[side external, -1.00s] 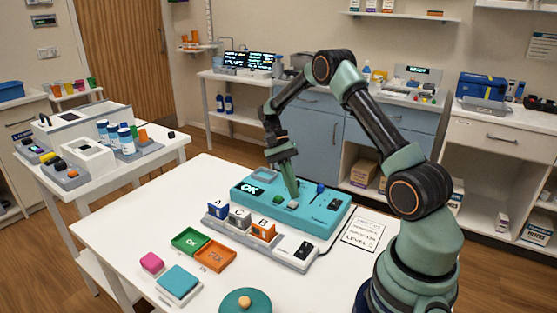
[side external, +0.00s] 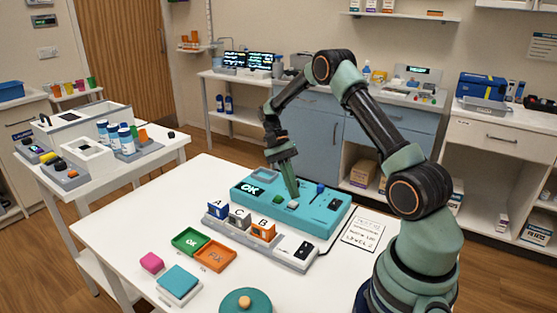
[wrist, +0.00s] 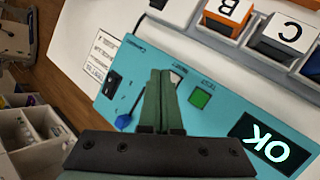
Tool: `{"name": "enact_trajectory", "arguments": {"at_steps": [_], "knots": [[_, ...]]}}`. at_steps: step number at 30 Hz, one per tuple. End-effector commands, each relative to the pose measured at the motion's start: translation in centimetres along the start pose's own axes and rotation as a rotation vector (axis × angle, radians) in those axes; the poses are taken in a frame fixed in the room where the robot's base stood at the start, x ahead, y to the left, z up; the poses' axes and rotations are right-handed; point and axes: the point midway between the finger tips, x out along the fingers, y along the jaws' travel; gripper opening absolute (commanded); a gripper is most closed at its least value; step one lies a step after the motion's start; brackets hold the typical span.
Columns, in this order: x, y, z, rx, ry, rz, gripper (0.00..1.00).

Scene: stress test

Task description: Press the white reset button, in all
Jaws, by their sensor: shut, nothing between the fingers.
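The white reset button (side external: 293,205) is on the teal panel (side external: 240,198). It also shows in the wrist view (wrist: 176,78), partly hidden by my fingers. My gripper (side external: 294,198) points down at the panel with its fingers together and nothing between them. Its tips are at the button's near edge in the wrist view (wrist: 160,73). I cannot tell whether they touch the button or whether it is pushed down. The green test button (wrist: 200,98) is beside it. The panel's display (wrist: 264,144) reads OK.
A blue-topped lever (side external: 320,189) and a black switch (side external: 334,204) are also on the panel. Lettered blocks, such as the orange B block (side external: 263,231), stand on a grey rack in front. A printed card (side external: 364,230) lies to the right. Green (side external: 190,241) and orange (side external: 215,256) trays lie at front left.

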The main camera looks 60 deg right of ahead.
Motion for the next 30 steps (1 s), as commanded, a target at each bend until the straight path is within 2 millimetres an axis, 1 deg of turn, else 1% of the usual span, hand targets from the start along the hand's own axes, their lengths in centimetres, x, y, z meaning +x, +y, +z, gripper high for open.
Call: {"name": "enact_trajectory", "arguments": {"at_steps": [10, 18, 30], "knots": [[0.05, -0.02, -0.03, 0.000, 0.000, 0.000, 0.00], [0.68, -0.23, -0.44, 0.000, -0.003, 0.000, 0.00], [0.72, -0.27, -0.48, 0.000, -0.001, -0.001, 0.00]]}}
